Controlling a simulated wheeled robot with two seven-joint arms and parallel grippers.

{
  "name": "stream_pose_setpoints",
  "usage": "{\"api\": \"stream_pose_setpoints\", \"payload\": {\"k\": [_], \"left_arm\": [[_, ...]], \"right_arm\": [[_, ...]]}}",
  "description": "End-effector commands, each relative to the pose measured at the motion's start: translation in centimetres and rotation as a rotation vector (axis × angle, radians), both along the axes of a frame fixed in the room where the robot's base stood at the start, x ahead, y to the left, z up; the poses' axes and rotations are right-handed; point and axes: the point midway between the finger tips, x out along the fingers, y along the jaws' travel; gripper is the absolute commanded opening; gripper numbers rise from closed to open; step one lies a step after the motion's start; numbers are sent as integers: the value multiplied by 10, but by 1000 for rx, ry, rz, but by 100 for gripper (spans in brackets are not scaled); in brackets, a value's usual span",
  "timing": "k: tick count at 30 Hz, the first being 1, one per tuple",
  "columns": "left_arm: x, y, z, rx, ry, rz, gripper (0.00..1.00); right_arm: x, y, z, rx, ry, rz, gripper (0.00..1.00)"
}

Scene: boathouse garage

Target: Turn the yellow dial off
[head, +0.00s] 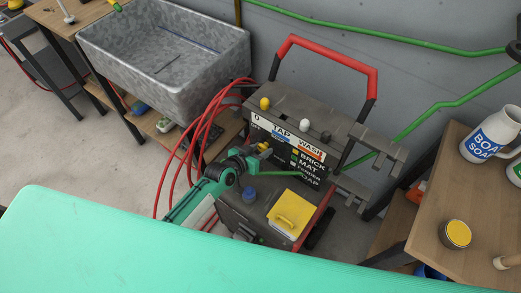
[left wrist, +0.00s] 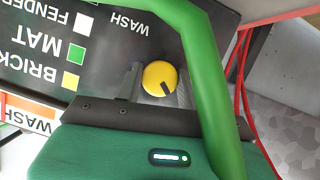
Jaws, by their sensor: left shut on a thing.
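The yellow dial (left wrist: 157,76) is round with a black pointer mark and sits on the dark front panel of the washer machine (left wrist: 105,50). In the left wrist view the pointer slants toward the lower right of the dial. In the head view the dial (head: 265,145) is small and partly hidden by my left gripper (head: 258,150). My left gripper (left wrist: 158,88) has one grey finger on each side of the dial and is shut on it. My right gripper is not in view.
A green hose (left wrist: 215,80) passes close to the dial. Red hoses (head: 205,125) hang left of the machine. A yellow knob (head: 265,103) and a white knob (head: 305,125) stand on its top. A metal sink (head: 170,50) and a wooden table (head: 470,200) flank it.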

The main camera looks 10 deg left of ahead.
Motion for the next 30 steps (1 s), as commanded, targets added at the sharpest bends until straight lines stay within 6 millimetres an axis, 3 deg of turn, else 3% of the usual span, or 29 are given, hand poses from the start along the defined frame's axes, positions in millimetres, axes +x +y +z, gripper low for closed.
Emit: {"api": "stream_pose_setpoints", "payload": {"k": [4,5,7,20,30], "left_arm": [[0,0,0,-2,0,1,15],[0,0,0,-2,0,1,44],[0,0,0,-1,0,1,57],[-8,4,3,0,0,1,57],[-62,33,27,2,0,0,57]], "right_arm": [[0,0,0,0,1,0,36],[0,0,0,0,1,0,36],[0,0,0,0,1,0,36],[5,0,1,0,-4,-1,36],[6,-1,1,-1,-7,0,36]]}}
